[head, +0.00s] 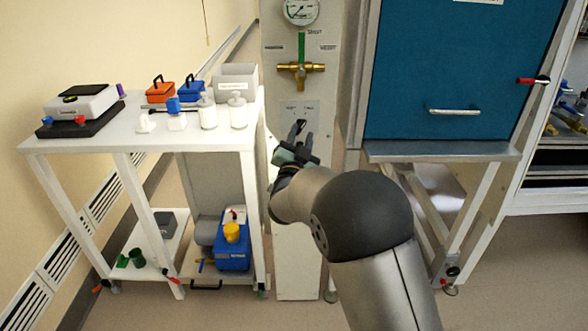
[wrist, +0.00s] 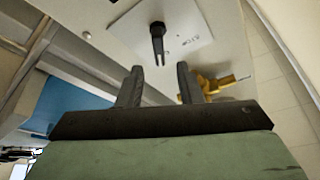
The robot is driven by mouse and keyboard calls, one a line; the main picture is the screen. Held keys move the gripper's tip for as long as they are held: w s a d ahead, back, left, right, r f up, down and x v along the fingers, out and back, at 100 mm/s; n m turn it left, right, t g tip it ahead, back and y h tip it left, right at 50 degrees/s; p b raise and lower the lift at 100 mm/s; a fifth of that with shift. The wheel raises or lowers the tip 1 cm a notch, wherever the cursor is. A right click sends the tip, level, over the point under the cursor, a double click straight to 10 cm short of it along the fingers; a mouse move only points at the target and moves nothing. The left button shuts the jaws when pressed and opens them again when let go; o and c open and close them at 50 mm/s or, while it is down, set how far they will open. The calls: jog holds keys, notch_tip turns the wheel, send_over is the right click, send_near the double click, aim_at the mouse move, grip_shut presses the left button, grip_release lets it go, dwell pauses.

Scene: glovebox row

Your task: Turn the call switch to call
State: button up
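The call switch (wrist: 157,42) is a black lever knob on a pale plate (wrist: 185,25) in the wrist view. The plate carries small lettering that I cannot read surely. In the head view the plate (head: 313,108) is on the grey column, with the switch partly hidden by my gripper. My gripper (wrist: 160,78) is open and empty. Its two dark fingers point toward the plate, and the knob appears between and beyond their tips, apparently not touched. In the head view my gripper (head: 301,136) is in front of the plate's lower part.
Brass valve fittings (head: 301,68) and a pressure gauge (head: 301,10) are above the plate. A white table (head: 90,145) with bottles and boxes stands at the left. A blue-doored cabinet (head: 455,70) with a steel ledge (head: 440,151) stands close at the right.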

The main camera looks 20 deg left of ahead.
jog(key=b+v, duration=0.1)
jog(key=v, duration=1.1)
jog(key=shift+w, duration=0.1)
jog(key=w+d+r+n+g+p, duration=0.2)
jog(key=w+d+r+g+p, duration=0.15)
jog(key=d, duration=0.35)
jog(key=s+d+n+g+p, duration=0.1)
jog(key=s+d+g+p, duration=0.1)
jog(key=d+g, duration=0.3)
jog(key=s+d+n+g+p, duration=0.1)
jog(key=s+d+g+p, duration=0.15)
jog(key=d, duration=0.35)
jog(key=s+d+g+h+p, duration=0.1)
jog(key=s+d+g+p, duration=0.1)
jog(key=s+d+g, duration=0.3)
jog(key=s+d+n+g+h+p, duration=0.1)
jog(key=s+d+g, duration=0.4)
jog(key=s+d, duration=0.9)
jog(key=s+h+p, duration=0.1)
jog(key=s+p, duration=0.1)
jog(key=s, duration=0.4)
jog(key=shift+s+h, duration=0.3)
jog(key=shift+s, duration=0.05)
